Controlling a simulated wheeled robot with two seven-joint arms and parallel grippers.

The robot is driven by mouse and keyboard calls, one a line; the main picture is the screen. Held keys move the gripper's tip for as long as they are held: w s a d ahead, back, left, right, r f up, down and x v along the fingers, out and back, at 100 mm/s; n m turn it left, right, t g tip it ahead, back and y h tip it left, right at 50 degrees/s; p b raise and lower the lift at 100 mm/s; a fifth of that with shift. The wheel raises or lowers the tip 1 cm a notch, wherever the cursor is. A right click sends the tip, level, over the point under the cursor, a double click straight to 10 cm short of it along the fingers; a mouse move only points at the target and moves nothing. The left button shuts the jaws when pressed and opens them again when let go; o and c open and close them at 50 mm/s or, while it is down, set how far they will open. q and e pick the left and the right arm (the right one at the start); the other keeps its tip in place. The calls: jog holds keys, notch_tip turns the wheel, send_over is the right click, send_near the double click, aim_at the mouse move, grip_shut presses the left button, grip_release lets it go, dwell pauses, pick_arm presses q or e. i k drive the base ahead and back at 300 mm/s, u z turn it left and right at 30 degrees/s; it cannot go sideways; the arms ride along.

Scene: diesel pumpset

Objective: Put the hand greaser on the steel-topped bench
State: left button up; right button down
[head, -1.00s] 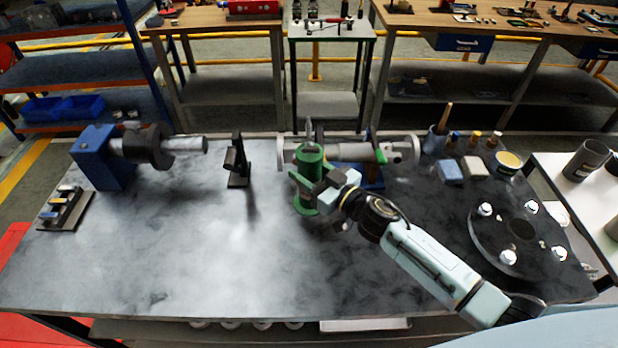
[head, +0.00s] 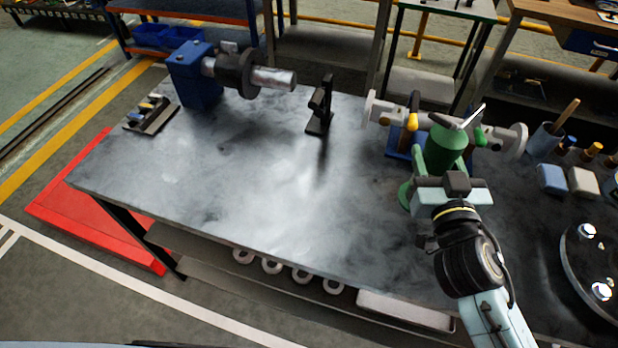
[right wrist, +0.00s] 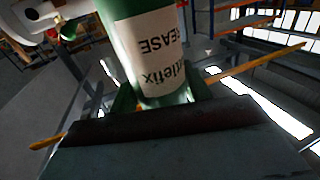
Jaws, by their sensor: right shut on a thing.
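The hand greaser (head: 446,150) is a green cylinder with a pale handle at its top, at the right of the steel-topped bench (head: 230,180) in the head view. My right gripper (head: 450,190) is shut on it from the near side. In the right wrist view the greaser (right wrist: 155,50) stands up between the fingers, its white label reading GREASE upside down. The greaser is over the bench top; its lower end is partly hidden by my gripper, and I cannot tell whether it touches. My left gripper is not in view.
Behind the greaser lies a grey cylinder (head: 508,139) with a flange on a blue stand. A black bracket (head: 320,108) and a blue vise-like block (head: 195,78) stand further left. A round flange plate (head: 592,262) lies at right. The bench's middle and front left are clear.

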aim_at(267, 187)
jog(key=k, duration=0.45)
jog(key=u, duration=2.1)
jog(key=i, duration=1.35)
jog(key=z, duration=2.7)
